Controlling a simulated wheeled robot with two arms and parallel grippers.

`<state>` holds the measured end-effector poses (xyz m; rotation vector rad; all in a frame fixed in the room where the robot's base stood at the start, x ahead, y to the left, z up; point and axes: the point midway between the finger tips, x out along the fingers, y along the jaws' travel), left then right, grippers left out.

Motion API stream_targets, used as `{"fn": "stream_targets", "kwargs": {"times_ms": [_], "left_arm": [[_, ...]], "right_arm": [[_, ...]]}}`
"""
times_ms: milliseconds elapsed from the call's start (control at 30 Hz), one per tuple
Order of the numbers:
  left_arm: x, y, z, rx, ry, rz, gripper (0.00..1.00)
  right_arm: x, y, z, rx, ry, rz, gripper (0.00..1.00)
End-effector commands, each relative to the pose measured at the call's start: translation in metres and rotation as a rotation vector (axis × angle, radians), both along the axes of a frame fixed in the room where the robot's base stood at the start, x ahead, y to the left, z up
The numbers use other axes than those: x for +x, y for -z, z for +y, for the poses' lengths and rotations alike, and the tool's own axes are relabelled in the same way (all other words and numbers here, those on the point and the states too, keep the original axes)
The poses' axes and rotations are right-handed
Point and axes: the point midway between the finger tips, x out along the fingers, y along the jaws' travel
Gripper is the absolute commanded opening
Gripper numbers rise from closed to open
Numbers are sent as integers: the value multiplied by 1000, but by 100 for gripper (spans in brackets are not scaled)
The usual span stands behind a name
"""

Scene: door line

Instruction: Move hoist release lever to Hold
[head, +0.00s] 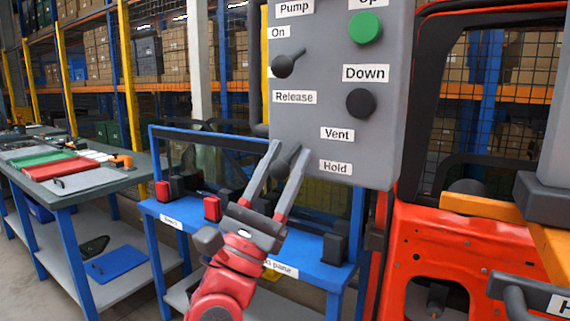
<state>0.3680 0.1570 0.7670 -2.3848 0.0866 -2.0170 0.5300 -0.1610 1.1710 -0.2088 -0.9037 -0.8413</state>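The grey control panel (325,110) hangs at the upper middle of the head view. The dark hoist release lever (286,160) sits near its lower left edge, below the Release label (295,97) and left of the Vent (337,134) and Hold (335,167) labels.
The panel also carries a pump switch (283,65), a green button (365,28) and a black Down button (361,103). An orange-red door frame (440,240) is close on the right. A workbench (95,188) stands left.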

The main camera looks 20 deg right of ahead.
Motion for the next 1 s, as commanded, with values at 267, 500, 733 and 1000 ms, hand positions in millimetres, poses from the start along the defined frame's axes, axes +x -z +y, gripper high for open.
{"fn": "stream_targets", "kwargs": {"times_ms": [267,500,733,1000], "left_arm": [[0,0,0,0,0,0,50],[0,0,0,0,0,0,50],[0,4,0,0,0,0,50],[0,7,0,0,0,0,50]], "right_arm": [[0,0,0,0,0,0,62],[0,1,1,1,0,1,62],[-10,26,19,-3,-2,3,62],[-34,81,61,-6,-5,3,62]]}}
